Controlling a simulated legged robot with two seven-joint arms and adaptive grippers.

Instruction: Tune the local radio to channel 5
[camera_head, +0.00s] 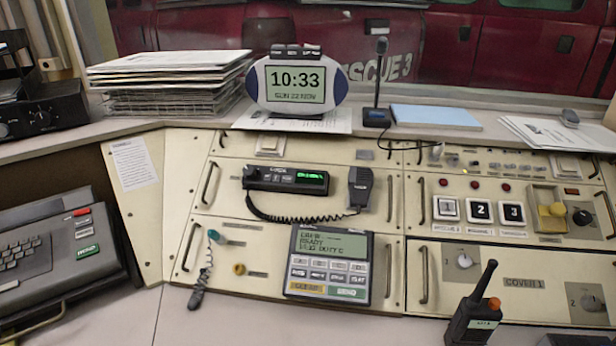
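A panel-mounted radio (286,179) with a lit green display sits in the middle of the sloping console. Its black hand microphone (360,186) hangs to its right on a coiled cord. A black handheld radio (474,316) with an upright antenna, an orange knob and a small screen stands at the front right; its lower end is cut off by the picture edge. The labels and channel readings are too small to read, so I cannot tell which radio is the local one. Neither of my grippers is in view.
A grey keypad unit with a screen (330,262) sits below the mounted radio. A clock (297,84), paper stack (168,80) and desk microphone (377,115) stand on the ledge. The lower left-centre desk is clear.

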